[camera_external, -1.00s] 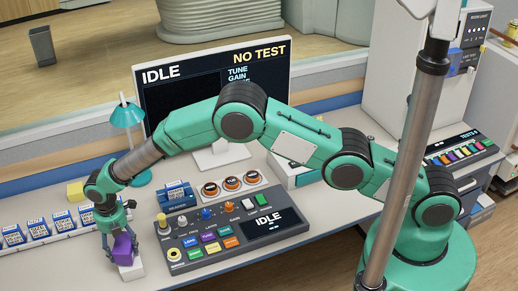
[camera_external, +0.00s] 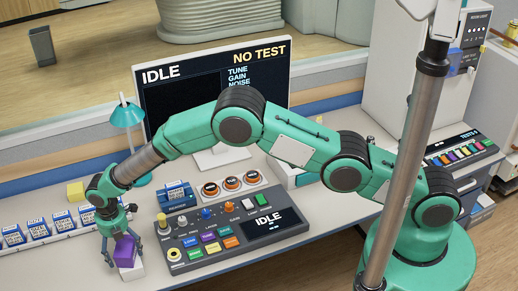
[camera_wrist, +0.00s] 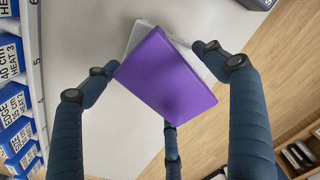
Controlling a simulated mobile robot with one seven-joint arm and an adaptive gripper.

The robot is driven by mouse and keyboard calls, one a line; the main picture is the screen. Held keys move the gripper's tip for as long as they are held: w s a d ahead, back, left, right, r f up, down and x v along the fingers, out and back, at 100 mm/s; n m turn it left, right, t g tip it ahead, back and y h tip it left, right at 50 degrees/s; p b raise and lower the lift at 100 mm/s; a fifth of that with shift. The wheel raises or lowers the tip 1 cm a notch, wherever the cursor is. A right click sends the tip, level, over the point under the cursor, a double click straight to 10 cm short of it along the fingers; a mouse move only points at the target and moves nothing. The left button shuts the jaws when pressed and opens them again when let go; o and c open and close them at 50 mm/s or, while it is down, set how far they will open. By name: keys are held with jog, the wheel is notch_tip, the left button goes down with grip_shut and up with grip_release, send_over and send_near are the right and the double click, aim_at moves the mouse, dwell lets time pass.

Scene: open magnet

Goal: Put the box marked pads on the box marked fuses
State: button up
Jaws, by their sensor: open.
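A purple box (camera_external: 126,251) rests on top of a white box (camera_external: 132,271) near the front left edge of the desk. In the wrist view the purple box (camera_wrist: 168,75) is turned a little against the white box (camera_wrist: 141,34), whose corner shows beyond it. No writing is readable on either box, so I cannot tell which is marked pads or fuses. My gripper (camera_external: 123,243) is open above and around the purple box. In the wrist view its dark fingers stand spread around the purple box; contact at the left and lower fingertips is unclear.
A rack of blue-and-white labelled boxes (camera_external: 40,231) stands at the left. The desk's front edge is near.

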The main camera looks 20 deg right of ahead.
aim_at(120, 246)
jog(key=shift+r, duration=0.15)
jog(key=shift+r+p, duration=0.35)
jog(key=shift+r, duration=5.65)
